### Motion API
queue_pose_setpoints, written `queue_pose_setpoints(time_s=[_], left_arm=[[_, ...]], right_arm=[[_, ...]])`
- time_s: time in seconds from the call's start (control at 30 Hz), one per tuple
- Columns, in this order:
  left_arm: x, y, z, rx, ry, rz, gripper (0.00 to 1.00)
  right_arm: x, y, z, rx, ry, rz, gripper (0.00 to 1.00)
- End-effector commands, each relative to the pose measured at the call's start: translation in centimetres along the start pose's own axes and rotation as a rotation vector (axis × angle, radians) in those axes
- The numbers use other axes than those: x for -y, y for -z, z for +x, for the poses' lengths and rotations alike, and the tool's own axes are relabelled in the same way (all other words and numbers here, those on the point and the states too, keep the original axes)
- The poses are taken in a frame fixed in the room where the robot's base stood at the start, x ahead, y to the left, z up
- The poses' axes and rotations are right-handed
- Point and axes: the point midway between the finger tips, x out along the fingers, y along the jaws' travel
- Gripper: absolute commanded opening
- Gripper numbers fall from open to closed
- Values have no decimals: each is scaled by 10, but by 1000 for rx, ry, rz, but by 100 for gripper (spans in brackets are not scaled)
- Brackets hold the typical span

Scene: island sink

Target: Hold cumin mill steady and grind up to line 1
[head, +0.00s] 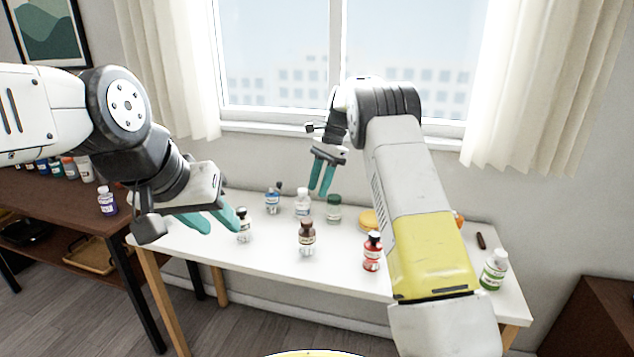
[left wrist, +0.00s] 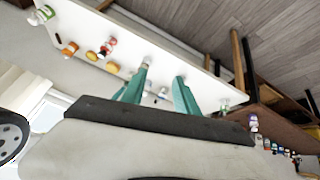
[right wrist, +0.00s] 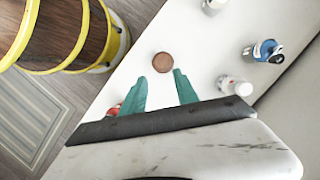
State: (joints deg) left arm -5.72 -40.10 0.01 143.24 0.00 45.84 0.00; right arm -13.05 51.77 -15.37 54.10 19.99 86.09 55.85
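Several small labelled bottles stand on the white table; their labels are too small to read, so I cannot tell for certain which is the cumin mill. A brown-capped brown bottle (head: 307,238) stands upright at the middle. Its round brown cap (right wrist: 162,62) shows in the right wrist view, between the fingertips but below them. My right gripper (head: 322,175) is open and empty above the table, pointing down. My left gripper (head: 222,218) is open and empty over the table's left part, close to a dark-capped bottle (head: 243,226). In the left wrist view its fingers (left wrist: 160,80) are spread.
A red bottle (head: 372,252) stands right of the brown one. A blue-labelled bottle (head: 272,202), a white-capped bottle (head: 302,204) and a green-lidded jar (head: 334,209) stand behind. A green-labelled bottle (head: 493,270) is at the right end. A brown side table (head: 60,212) stands left.

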Motion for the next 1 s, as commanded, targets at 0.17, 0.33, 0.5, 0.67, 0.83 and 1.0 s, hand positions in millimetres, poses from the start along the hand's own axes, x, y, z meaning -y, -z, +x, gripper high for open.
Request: queue_pose_setpoints(time_s=[0.17, 0.33, 0.5, 0.67, 0.83, 1.0], left_arm=[[2, 8, 5, -9, 9, 17, 70], [10, 45, 31, -62, 50, 113, 77], [14, 102, 76, -154, 89, 287, 77], [5, 147, 123, -247, 93, 466, 77], [-15, 180, 177, -346, 58, 626, 77], [-36, 193, 234, -428, -6, 690, 77]], right_arm=[[6, 1, 11, 6, -16, 19, 36], [6, 1, 11, 6, -15, 19, 36], [5, 2, 11, 6, -15, 18, 36], [5, 2, 11, 6, -15, 18, 36], [5, 2, 10, 5, -15, 18, 36], [5, 2, 10, 5, -15, 17, 36]])
